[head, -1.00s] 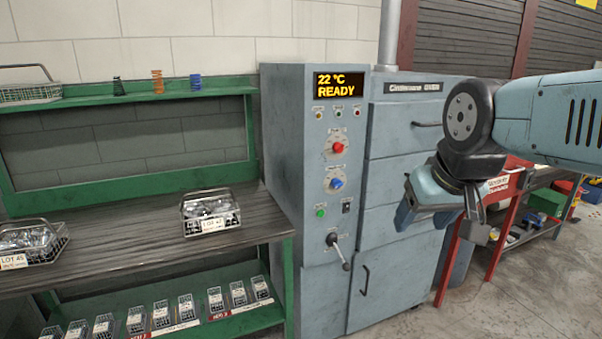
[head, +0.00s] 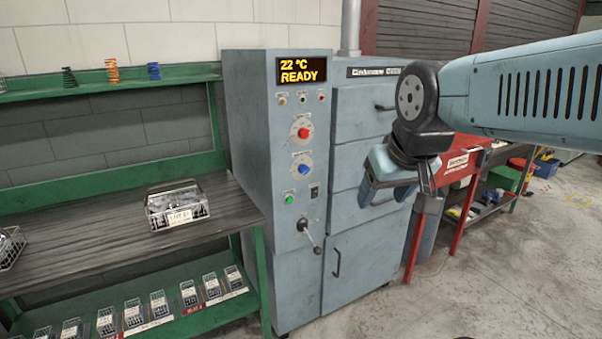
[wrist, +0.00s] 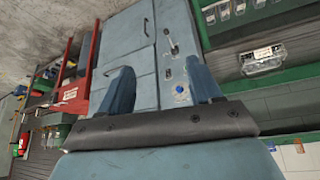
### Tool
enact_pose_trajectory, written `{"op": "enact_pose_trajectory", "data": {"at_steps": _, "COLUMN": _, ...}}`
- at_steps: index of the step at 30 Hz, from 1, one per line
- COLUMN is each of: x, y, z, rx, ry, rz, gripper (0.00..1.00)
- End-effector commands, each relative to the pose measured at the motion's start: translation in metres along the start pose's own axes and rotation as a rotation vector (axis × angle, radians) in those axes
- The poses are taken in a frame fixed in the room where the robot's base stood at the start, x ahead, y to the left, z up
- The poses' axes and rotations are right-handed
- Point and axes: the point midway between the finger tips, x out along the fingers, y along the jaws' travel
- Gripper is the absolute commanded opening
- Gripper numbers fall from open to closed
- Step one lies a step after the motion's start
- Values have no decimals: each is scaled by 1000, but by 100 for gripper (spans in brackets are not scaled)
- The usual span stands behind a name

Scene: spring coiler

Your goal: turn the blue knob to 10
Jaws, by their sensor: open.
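The blue knob (head: 303,168) is on the front of the grey-blue oven's control panel, on a round pale dial below the red knob (head: 303,132). The dial's numbers are too small to read. The blue knob also shows in the wrist view (wrist: 180,90), between my gripper's fingers but well beyond them. My gripper (head: 392,192) is to the right of the panel in the head view, apart from the oven and touching nothing. In the wrist view its two fingers (wrist: 160,85) are spread wide with nothing between them.
The oven display (head: 304,70) reads 22 °C READY. A green button (head: 289,199) and a lever (head: 310,236) sit below the knobs. A green bench (head: 100,240) with a wire basket (head: 178,207) stands left. A red-framed bench (head: 468,165) is at right. Floor in front is clear.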

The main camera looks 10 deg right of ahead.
Motion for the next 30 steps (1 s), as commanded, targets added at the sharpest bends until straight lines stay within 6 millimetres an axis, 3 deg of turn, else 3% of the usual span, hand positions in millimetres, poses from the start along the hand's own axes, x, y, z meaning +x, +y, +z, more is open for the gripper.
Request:
{"op": "enact_pose_trajectory", "data": {"at_steps": 18, "x": 122, "y": 47, "z": -154, "rx": -452, "ry": 323, "rz": 188, "gripper": 64}}
{"op": "enact_pose_trajectory", "data": {"at_steps": 30, "x": 210, "y": 51, "z": -216, "rx": -776, "ry": 564, "rz": 212, "gripper": 64}}
